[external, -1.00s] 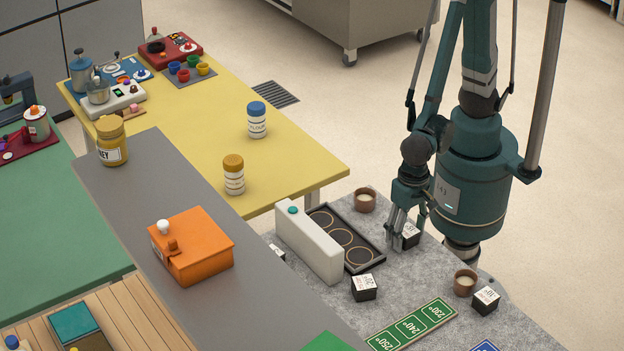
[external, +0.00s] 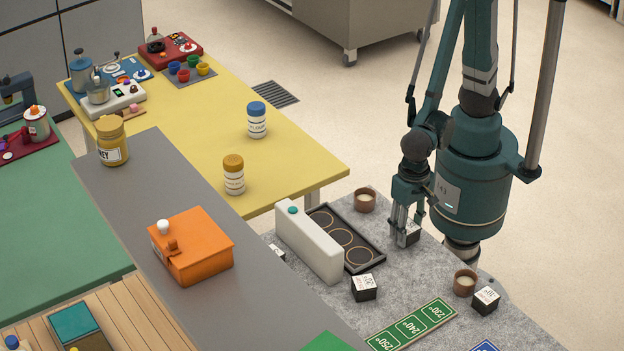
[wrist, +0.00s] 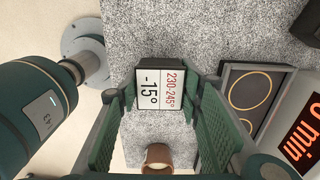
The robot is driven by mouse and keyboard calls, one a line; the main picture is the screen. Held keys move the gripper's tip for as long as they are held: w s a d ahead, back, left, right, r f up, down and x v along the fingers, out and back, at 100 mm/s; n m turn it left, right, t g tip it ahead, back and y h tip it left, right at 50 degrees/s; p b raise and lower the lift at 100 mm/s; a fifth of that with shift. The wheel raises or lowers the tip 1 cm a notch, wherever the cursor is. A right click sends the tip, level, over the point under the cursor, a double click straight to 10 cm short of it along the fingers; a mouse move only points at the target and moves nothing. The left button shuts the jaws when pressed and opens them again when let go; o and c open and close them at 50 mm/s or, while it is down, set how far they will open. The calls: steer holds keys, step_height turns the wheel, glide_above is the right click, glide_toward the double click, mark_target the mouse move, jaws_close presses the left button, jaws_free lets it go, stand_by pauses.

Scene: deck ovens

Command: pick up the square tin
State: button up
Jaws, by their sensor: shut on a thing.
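A small black cube (wrist: 150,104) with a white top lettered "-15°" and "230-245°" sits between my fingers in the wrist view. It also shows in the external view (external: 411,238) on the grey speckled counter, partly hidden by the fingers. My gripper (wrist: 168,94) is shut on this cube, one finger on each side. In the external view my gripper (external: 404,236) points down at the counter's right side. Whether the cube is lifted at all cannot be told. No object is clearly recognisable as a square tin; an orange lidded box (external: 200,252) stands on the grey shelf.
A black tray with ringed wells (external: 346,240) and a white timer block (external: 309,243) lie left of my gripper. Brown cups (external: 364,200) (external: 465,283) and similar cubes (external: 364,288) (external: 486,300) stand nearby. A green temperature strip (external: 412,325) lies in front.

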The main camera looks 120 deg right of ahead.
mark_target(410, 227)
steer(key=shift+r+p, duration=0.9)
steer(key=shift+r, duration=3.4)
steer(key=w+d+m, duration=0.2)
steer(key=w+d, duration=0.2)
steer(key=d, duration=0.4)
steer(key=w+d+m+p, duration=0.1)
steer(key=w+d, duration=0.4)
steer(key=d, duration=0.3)
steer(key=w+d+m, duration=0.2)
steer(key=w+d, duration=0.2)
steer(key=d, duration=0.5)
steer(key=s+d+m+p, duration=0.1)
steer(key=d+m, duration=0.3)
steer(key=d, duration=2.7)
steer(key=shift+r, duration=0.15)
